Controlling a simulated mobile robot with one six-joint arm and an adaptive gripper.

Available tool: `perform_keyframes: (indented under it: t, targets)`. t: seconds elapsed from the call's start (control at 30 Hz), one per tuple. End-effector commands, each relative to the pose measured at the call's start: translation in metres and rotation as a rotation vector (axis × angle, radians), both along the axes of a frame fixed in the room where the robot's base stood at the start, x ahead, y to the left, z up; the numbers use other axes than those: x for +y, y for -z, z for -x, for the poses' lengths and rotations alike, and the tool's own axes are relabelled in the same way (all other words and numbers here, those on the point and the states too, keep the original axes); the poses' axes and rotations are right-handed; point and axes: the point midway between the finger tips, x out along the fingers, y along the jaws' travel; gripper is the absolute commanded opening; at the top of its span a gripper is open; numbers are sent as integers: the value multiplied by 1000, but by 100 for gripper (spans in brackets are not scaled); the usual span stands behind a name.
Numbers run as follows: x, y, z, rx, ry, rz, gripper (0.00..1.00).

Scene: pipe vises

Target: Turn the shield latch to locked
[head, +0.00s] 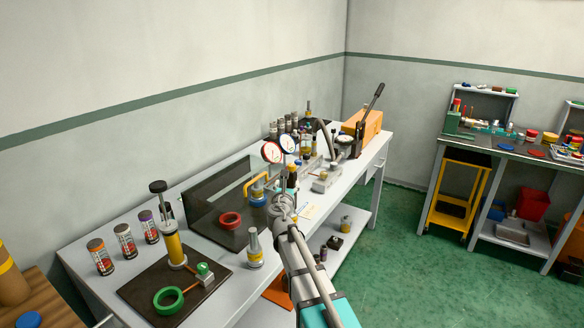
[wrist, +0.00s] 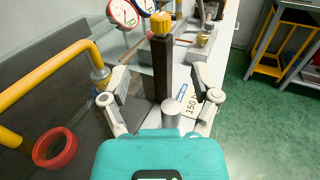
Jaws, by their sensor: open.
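A dark upright bar with a yellow knob (wrist: 162,24) stands in the middle of the wrist view; it may be the shield latch, but I cannot tell its locked side. The yellow knob also shows in the head view (head: 292,168). My gripper (wrist: 160,82) is open, one finger on each side of the bar, and appears empty. I cannot tell whether the fingers touch it. A short grey cylinder (wrist: 172,113) is nearer the palm. The dark shield panel (head: 212,190) stands along the back of the bench. In the head view my gripper (head: 287,188) reaches over the bench.
A yellow pipe (wrist: 50,75) and a red ring (wrist: 55,146) lie left of my gripper in the wrist view. Two round gauges (head: 271,152) are just behind. A card marked 150 (wrist: 196,108) lies at right.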

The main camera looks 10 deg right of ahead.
Motion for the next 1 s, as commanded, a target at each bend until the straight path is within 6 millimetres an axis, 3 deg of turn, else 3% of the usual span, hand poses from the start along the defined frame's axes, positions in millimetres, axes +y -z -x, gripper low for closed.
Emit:
perform_keyframes:
  t: [0.37,1.0]
  targets:
    - [-8,0,-26,-1,3,-2,79]
    - [-33,0,-115,0,3,-2,79]
